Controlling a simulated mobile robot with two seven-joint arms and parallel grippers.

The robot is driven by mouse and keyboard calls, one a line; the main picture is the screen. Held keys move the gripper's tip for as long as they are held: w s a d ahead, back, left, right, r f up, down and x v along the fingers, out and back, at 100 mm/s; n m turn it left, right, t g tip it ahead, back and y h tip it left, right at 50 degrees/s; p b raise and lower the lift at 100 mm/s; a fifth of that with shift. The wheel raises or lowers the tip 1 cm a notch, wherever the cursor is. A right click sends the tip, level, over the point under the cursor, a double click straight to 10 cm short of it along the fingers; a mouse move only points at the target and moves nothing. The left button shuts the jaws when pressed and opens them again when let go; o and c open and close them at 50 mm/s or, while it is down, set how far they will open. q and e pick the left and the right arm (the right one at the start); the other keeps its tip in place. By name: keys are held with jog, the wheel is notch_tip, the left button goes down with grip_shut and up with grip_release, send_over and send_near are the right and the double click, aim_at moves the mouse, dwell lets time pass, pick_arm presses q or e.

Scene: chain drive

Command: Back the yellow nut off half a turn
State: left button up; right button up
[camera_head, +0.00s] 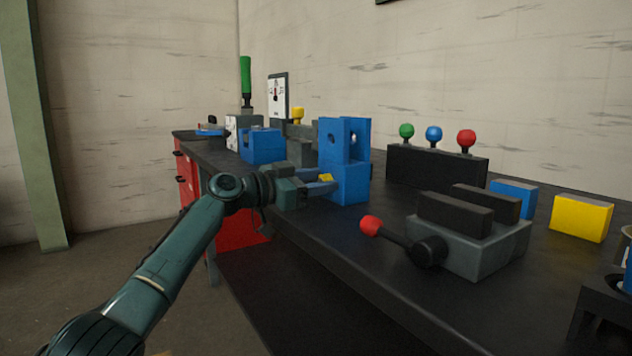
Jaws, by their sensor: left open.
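The yellow nut (326,178) shows as a small yellow piece at the left side of a blue upright block (352,184) with a hole and a slot in its top. My left gripper (322,183) reaches in from the left. Its fingers are open and lie around or beside the nut, close to the block; I cannot tell whether they touch it. The fingers partly hide the nut. My right gripper is not in view.
A grey vise (478,246) with a red-knobbed handle (371,225) stands at the right front. Behind are a black rack (436,168) with coloured knobs, a small blue block (513,198) and a yellow block (581,218). Another blue block (262,147) stands farther back. The dark bench (340,240) is clear in front.

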pick_arm(q)
jog(key=c, duration=1)
jog(key=shift+r+p, duration=0.1)
jog(key=shift+p, duration=0.3)
jog(key=shift+r+n+p, duration=0.1)
jog(key=shift+n+p, duration=0.95)
jog(key=shift+n, duration=0.05)
jog(key=shift+w+n+p, duration=0.1)
jog(key=shift+n+p, duration=0.8)
jog(key=shift+n, duration=0.1)
jog(key=shift+a+n+p, duration=0.1)
jog(key=shift+n+p, duration=0.55)
jog(key=shift+n, duration=0.85)
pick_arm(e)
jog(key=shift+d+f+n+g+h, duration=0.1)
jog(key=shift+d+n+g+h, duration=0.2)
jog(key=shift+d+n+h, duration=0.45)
pick_arm(q)
jog(key=shift+f, duration=0.2)
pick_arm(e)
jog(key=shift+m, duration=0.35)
